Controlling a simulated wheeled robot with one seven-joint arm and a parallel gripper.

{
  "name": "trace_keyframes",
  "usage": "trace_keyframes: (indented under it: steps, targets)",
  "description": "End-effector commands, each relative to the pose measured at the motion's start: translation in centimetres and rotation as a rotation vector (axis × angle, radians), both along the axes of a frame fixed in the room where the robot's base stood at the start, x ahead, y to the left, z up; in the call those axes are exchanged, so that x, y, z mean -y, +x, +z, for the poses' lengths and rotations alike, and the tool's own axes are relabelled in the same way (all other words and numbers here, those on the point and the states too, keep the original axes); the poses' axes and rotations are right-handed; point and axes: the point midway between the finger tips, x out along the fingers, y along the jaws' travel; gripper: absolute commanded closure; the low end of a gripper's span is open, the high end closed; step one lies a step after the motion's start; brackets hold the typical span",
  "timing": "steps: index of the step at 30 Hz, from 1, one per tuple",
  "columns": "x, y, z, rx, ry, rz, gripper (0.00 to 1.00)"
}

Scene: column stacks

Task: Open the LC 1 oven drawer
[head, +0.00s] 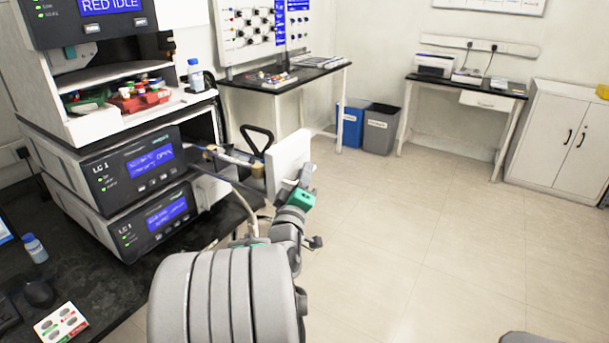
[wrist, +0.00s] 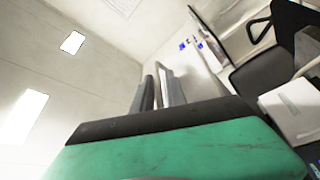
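Two stacked LC 1 units stand on the dark bench in the head view, the upper one (head: 135,165) and the lower one (head: 155,217), each with a lit blue display. The upper display seems to read OPEN. A white door-like panel (head: 286,160) stands out to the right of the stack, with thin rods between them. My gripper (head: 303,174) is in front of this panel's right side, and I cannot tell whether they touch. Its grey fingers also show close together in the wrist view (wrist: 160,90); nothing is clearly held. The finger gap is unclear.
A black loop (head: 257,138) stands behind the panel. A shelf holds a red tray (head: 138,100), and bottles are near the stack. Blue (head: 350,123) and grey (head: 381,130) bins stand at the back.

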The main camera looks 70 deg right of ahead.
Motion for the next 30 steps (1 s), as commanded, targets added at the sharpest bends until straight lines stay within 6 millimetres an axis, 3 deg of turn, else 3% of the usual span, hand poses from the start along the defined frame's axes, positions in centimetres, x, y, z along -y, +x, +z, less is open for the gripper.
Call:
trace_keyframes:
  steps: [7,18,30]
  targets:
    - [-0.8,0.0,-0.3,0.001,0.000,0.002,0.83]
    - [-7.0,-1.2,-1.7,0.001,0.000,0.003,0.83]
    - [-7.5,-1.4,-1.6,0.000,0.000,0.000,0.83]
